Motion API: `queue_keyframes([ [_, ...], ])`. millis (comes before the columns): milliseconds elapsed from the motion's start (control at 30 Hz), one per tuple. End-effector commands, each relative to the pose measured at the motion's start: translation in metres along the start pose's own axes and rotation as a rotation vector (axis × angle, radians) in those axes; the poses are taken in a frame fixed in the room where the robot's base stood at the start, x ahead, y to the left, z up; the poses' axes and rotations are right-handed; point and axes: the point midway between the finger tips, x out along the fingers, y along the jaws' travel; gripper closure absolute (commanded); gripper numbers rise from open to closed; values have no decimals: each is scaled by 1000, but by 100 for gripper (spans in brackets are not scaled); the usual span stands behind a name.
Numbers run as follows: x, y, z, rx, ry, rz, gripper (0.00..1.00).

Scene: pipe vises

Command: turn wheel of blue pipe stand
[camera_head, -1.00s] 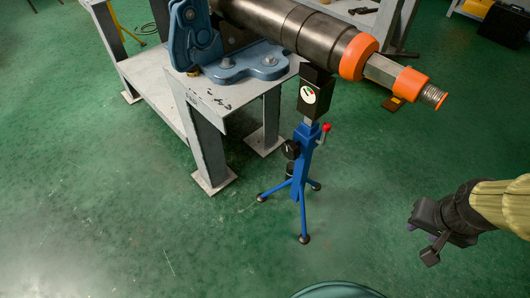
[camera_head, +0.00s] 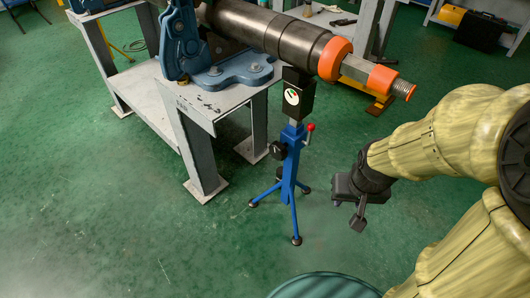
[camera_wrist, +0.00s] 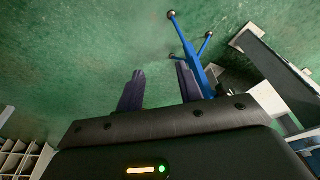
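The blue pipe stand (camera_head: 291,165) stands upright on its tripod legs, with a black head and a gauge under the dark pipe. A black wheel (camera_head: 277,151) is on the left side of its post, and a red-tipped lever (camera_head: 310,128) is on its right. My gripper (camera_head: 359,214) is right of the stand, low and apart from it. In the wrist view, the two fingers of my gripper (camera_wrist: 160,88) are spread with nothing between them. The stand's legs (camera_wrist: 191,45) show beyond the right finger; its wheel cannot be made out there.
A grey steel table (camera_head: 205,110) with a blue vise (camera_head: 232,72) stands left of the stand. The pipe (camera_head: 270,30) with orange collars overhangs the stand. A round teal object (camera_head: 325,287) is at the bottom edge. Green floor is clear in front of the stand.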

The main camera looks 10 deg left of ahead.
Motion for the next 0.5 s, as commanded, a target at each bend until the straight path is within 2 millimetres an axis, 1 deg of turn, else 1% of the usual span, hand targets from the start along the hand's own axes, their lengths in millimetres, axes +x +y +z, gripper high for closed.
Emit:
queue_keyframes([
  [300,0,0,0,0,0,0,64],
  [333,0,0,0,0,0,0,62],
  [433,2,-2,-3,1,7,-4,42],
  [500,7,-8,-11,5,26,-16,28],
])
